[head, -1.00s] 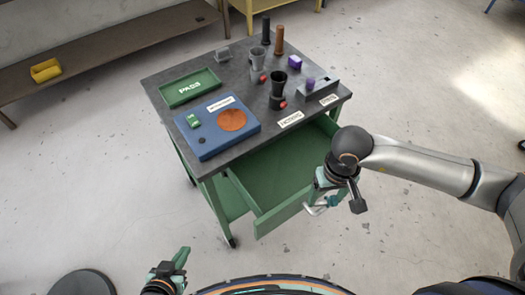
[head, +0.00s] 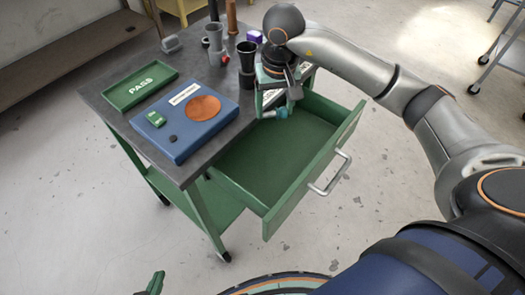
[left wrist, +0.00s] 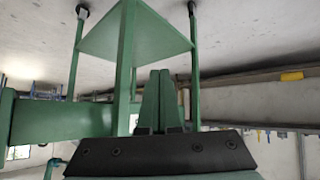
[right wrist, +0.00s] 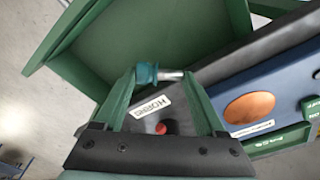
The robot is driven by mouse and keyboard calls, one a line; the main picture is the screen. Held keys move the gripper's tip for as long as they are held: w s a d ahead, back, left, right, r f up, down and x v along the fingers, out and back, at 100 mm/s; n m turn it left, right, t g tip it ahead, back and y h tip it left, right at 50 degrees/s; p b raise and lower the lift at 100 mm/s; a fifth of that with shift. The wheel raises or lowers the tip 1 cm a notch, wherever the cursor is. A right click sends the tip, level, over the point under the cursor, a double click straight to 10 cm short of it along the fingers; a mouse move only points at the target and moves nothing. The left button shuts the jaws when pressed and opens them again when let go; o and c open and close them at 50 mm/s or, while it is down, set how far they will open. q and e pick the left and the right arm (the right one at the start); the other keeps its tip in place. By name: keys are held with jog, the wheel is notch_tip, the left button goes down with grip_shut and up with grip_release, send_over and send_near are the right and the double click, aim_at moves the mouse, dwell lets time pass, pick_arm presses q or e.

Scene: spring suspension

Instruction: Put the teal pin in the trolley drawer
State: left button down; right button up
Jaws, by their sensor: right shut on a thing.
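The teal pin (right wrist: 147,73), with a teal head and a short metal shank, is gripped between the fingertips of my right gripper (right wrist: 160,75). In the head view my right gripper (head: 272,112) is over the border between the trolley's tabletop and the drawer, with the pin partly visible at its tips. The green trolley drawer (head: 262,165) is pulled out and its visible floor is empty. It also shows at the top of the right wrist view (right wrist: 140,35). My left gripper (head: 155,283) is at the bottom of the head view, away from the trolley; its fingers (left wrist: 165,95) are together and empty.
The dark tabletop (head: 112,107) holds a green PASS tray (head: 128,92), a blue fixture (head: 177,140) with an orange disc, cups and other small parts. The drawer handle (head: 332,178) sticks out towards the lower right. Floor around the trolley is clear.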

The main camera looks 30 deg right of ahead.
aim_at(272, 155)
jog(key=shift+w+d+b, duration=0.35)
jog(key=shift+w+b, duration=0.05)
jog(key=shift+m, duration=0.3)
notch_tip(272, 155, down, 18)
jog(key=shift+r+b, duration=0.25)
jog(key=shift+b, duration=0.8)
jog(key=shift+f, duration=0.2)
jog(key=o, duration=1.5)
jog(key=shift+r, duration=0.1)
jog(key=shift+c, duration=0.2)
jog(key=shift+r, duration=0.2)
notch_tip(272, 155, up, 12)
jog(key=s+p, duration=0.1)
jog(key=shift+s+a+p, duration=0.25)
jog(key=shift+s+p, duration=0.05)
jog(key=shift+p, duration=0.05)
